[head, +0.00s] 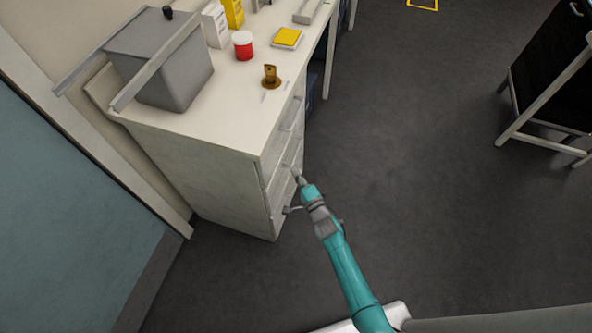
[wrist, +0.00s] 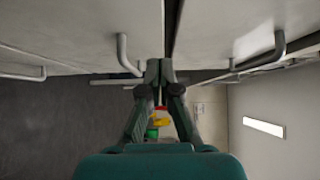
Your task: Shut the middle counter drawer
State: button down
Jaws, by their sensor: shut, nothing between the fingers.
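The white counter (head: 215,165) stands left of centre in the head view, its drawers stacked on the side facing right. The middle drawer (head: 287,165) shows as a narrow front with a bar handle; at this angle I cannot tell how far it stands out. My gripper (head: 298,176) is shut and empty, right at the drawer fronts. In the wrist view its fingertips (wrist: 160,70) are together close beside a dark gap between two pale fronts, next to a bent handle (wrist: 125,56). I cannot tell whether they touch.
Another drawer handle (wrist: 265,55) sticks out at the right in the wrist view. On the counter top are a grey box (head: 165,62), a red jar (head: 243,46) and a brown piece (head: 270,77). A dark cabinet (head: 550,70) stands far right. The floor between is clear.

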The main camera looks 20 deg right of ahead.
jog(key=s+d, duration=0.1)
jog(key=s, duration=0.8)
jog(key=shift+d, duration=0.4)
jog(key=s+r+n+g+h, duration=0.1)
jog(key=s+r+n, duration=0.3)
jog(key=s, duration=0.8)
jog(key=s+r+n+h, duration=0.1)
jog(key=s+r+n, duration=0.3)
jog(key=s, duration=0.8)
jog(key=s+d+r+n+g+h, duration=0.1)
jog(key=s+r+n+g, duration=0.1)
jog(key=s+r+n, duration=0.6)
jog(key=s+r, duration=0.5)
jog(key=r, duration=0.4)
jog(key=shift+s, duration=0.4)
